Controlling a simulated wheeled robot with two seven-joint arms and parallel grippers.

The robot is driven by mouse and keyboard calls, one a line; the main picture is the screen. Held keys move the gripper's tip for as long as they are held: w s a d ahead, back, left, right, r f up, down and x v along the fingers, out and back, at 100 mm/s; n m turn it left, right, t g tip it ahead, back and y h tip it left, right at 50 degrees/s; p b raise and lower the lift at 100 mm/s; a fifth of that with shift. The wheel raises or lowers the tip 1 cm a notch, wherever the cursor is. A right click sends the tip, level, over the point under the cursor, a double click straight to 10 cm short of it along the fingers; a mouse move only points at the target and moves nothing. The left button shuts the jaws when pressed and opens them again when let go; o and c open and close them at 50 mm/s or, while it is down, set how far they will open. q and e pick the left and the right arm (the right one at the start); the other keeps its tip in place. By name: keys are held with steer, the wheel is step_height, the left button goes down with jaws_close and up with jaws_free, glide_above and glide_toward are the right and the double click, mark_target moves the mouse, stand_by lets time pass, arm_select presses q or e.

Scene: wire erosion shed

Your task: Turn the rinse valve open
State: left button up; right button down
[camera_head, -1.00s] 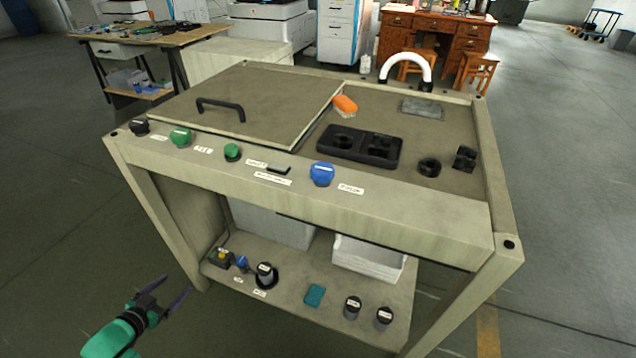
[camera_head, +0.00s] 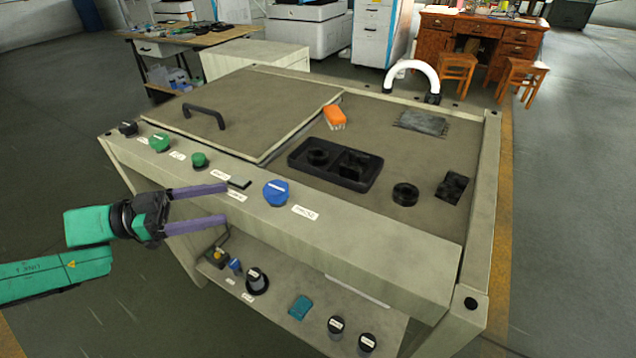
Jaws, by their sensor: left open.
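A blue faceted knob (camera_head: 276,193) sits on the front rail of the bench, with a small white label to its right that is too small to read surely. A green knob (camera_head: 159,142) and a smaller green button (camera_head: 199,160) sit further left on the same rail. I cannot tell from the lettering which one is the rinse valve. My left gripper (camera_head: 226,203) is open and empty, its two purple fingers pointing right toward the blue knob. The fingertips are left of the knob, apart from it, in front of the rail. My right gripper is not in view.
The bench top holds a lid with a black handle (camera_head: 204,112), a black tray (camera_head: 333,166), an orange brush (camera_head: 334,117) and a white curved spout (camera_head: 412,72). The lower shelf (camera_head: 283,307) carries several small items. A black knob (camera_head: 128,129) is at the rail's left end.

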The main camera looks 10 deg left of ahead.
mark_target(270, 188)
arm_select(q)
steer(key=x, duration=0.3)
steer(key=shift+a+f+b, duration=0.1)
steer(key=shift+b, duration=0.3)
steer(key=x, duration=0.8)
steer(key=shift+w+r+p, duration=0.2)
steer(key=shift+r+p, duration=0.1)
steer(key=shift+p, duration=0.05)
steer(key=shift+w+d+f, duration=0.15)
steer(key=shift+w+d, duration=0.05)
steer(key=shift+d, duration=0.45)
steer(key=c, duration=1.3)
steer(key=shift+c, duration=0.3)
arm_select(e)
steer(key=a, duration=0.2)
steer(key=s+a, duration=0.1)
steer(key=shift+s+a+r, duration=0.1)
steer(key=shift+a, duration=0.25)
